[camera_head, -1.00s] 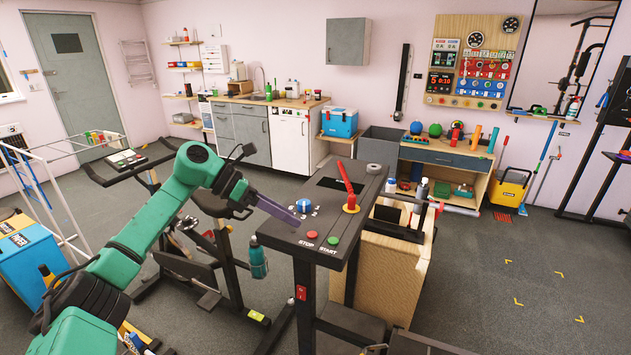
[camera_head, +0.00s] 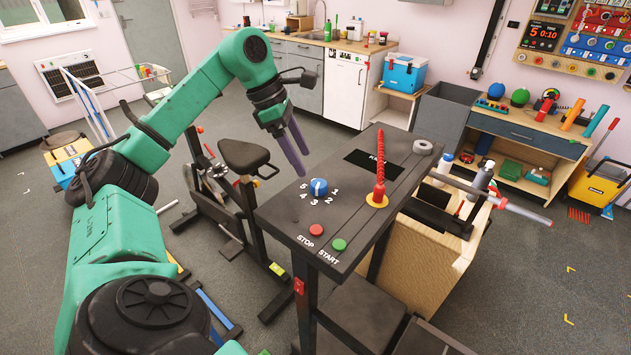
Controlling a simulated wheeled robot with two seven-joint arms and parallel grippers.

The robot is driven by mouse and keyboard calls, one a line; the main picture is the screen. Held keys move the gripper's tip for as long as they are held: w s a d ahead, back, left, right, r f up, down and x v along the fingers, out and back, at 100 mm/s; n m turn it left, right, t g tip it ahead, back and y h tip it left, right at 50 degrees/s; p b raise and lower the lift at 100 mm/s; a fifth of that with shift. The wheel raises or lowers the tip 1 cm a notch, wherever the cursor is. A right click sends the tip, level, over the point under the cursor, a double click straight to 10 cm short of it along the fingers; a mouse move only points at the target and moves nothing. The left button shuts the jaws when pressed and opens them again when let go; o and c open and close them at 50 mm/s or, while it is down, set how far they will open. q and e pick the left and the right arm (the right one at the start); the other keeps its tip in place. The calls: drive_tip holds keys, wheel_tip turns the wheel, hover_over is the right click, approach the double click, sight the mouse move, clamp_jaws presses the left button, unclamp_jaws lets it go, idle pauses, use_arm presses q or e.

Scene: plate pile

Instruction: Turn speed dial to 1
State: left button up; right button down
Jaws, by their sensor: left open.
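The speed dial is a blue round knob (camera_head: 318,187) on the black control table (camera_head: 280,210). White numbers 1 to 5 are printed around it. A white mark shows on the knob; which number it points at is hard to tell. My left gripper (camera_head: 297,158) hangs above and a little left of the dial, fingers pointing down, apart from it. It is open and holds nothing that I can see. My right gripper is not in view.
A red upright lever (camera_head: 379,180) on a yellow base stands right of the dial. The red stop button (camera_head: 316,230) and green start button (camera_head: 339,244) sit in front. A grey roll (camera_head: 422,147) lies at the table's back. An exercise bike (camera_head: 240,160) stands left.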

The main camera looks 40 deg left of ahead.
sight(319, 183)
use_arm(q)
drive_tip(key=x, duration=0.3)
drive_tip(key=w+x, duration=0.1)
drive_tip(key=x, duration=0.3)
drive_tip(key=shift+w+a+r, duration=0.1)
drive_tip(key=shift+r, duration=0.05)
drive_tip(key=shift+f, duration=0.45)
clamp_jaws()
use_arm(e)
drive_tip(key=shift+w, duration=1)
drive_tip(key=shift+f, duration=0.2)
